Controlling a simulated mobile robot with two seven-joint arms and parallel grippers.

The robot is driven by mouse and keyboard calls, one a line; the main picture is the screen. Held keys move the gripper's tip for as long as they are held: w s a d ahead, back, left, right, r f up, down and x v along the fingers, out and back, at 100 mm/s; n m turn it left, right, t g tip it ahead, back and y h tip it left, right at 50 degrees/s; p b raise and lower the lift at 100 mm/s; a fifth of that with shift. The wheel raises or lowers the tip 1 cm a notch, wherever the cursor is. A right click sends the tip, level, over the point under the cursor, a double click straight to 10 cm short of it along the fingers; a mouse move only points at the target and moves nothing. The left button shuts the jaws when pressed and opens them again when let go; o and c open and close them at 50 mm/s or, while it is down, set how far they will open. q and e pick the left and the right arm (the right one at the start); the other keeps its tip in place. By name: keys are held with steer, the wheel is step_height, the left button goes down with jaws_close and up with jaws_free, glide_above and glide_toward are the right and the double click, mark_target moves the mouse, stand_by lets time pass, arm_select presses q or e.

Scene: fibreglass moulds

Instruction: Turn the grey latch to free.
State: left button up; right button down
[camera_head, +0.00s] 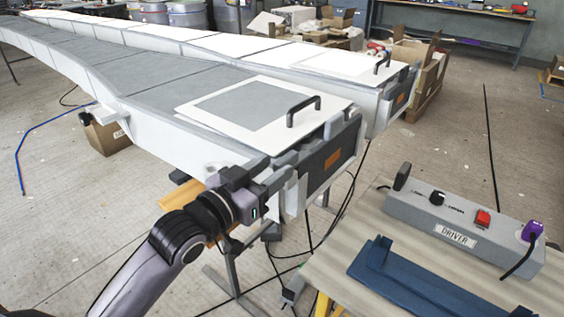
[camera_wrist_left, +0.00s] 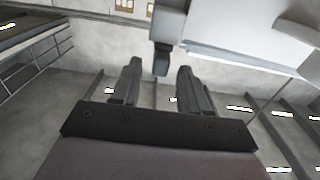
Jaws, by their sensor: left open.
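A grey latch (camera_wrist_left: 168,28) shows in the left wrist view as a block with a narrower, darker lower end. My left gripper (camera_wrist_left: 159,67) is open, with one finger on each side of that lower end. No contact with either finger is clear. In the head view my left gripper (camera_head: 280,174) is at the near end corner of the closest long mould (camera_head: 170,134), beside its grey end fittings. The gripper and wrist partly cover the latch there, so its turn position is hard to read. My right gripper is not in view.
A black handle (camera_head: 303,108) stands on a white panel on the mould. A second mould (camera_head: 300,53) lies behind it. Cables hang below the mould's end.

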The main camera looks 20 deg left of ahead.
mark_target(276, 167)
arm_select(q)
steer(key=shift+x, duration=1.6)
jaws_close()
